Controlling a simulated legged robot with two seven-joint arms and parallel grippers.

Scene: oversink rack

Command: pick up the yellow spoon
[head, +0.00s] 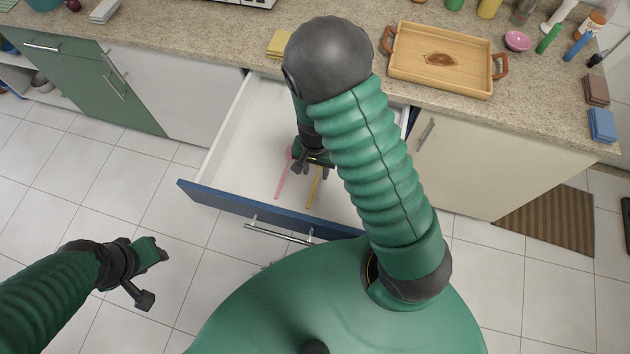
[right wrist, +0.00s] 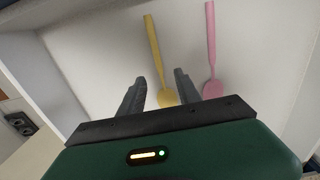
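The yellow spoon (head: 314,188) lies in the open drawer (head: 240,150). Its bowl end is partly hidden by my right gripper in the head view. In the right wrist view the yellow spoon (right wrist: 155,50) has its handle pointing away and its bowl between the fingers in the picture. My right gripper (right wrist: 160,85) is open and empty, above the drawer floor; it also shows in the head view (head: 318,170).
A pink spoon (head: 281,178) lies beside the yellow one, also in the right wrist view (right wrist: 212,50). The drawer's blue front (head: 225,203) and white side walls surround the spoons. A wooden tray (head: 440,60) and a yellow sponge (head: 279,44) rest on the counter above.

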